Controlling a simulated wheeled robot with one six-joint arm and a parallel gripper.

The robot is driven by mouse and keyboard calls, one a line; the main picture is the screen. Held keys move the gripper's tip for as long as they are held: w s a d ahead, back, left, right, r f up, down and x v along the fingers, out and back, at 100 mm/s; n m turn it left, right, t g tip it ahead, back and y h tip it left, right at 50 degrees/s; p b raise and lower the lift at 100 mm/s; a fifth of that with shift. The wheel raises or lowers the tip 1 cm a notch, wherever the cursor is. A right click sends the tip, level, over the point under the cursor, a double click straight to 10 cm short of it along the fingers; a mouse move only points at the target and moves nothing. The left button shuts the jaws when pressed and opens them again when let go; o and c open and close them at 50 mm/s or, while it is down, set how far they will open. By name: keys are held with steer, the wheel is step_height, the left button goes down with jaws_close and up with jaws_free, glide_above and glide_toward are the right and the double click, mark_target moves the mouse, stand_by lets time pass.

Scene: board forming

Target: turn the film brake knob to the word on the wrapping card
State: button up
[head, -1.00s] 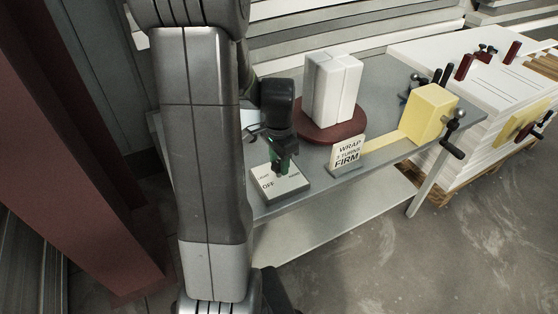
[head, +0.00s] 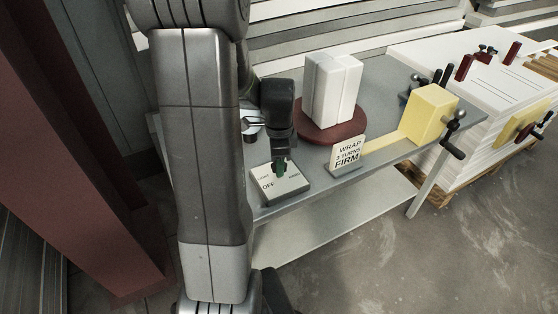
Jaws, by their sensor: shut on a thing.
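The film brake knob's base plate (head: 293,184) is a pale box at the table's front left. Its readable marks are OFF at the front left and smaller words at the left and right corners. My gripper (head: 280,165) points down over the plate and is shut on the knob, which is mostly hidden; a small green part shows at the fingertips. The knob's pointer direction cannot be seen. The wrapping card (head: 347,152) stands upright to the right and reads WRAP, a turns line, and FIRM in larger letters.
A white wrapped block (head: 333,88) stands on a round dark red turntable (head: 331,133) behind the card. A yellow block (head: 430,112) with a crank handle and yellow film sits on the grey table (head: 386,72) to the right. White board stacks (head: 480,120) stand beyond.

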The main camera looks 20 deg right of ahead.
steer(key=o, duration=1)
steer(key=shift+c, duration=0.2)
steer(key=shift+r, duration=0.15)
step_height(320, 180, up, 14)
steer(key=shift+f+p, duration=0.2)
steer(key=shift+p, duration=0.1)
steer(key=shift+f, duration=0.1)
step_height(320, 180, down, 14)
steer(key=shift+r+b, duration=0.1)
steer(key=shift+b, duration=0.2)
steer(key=shift+r, duration=0.1)
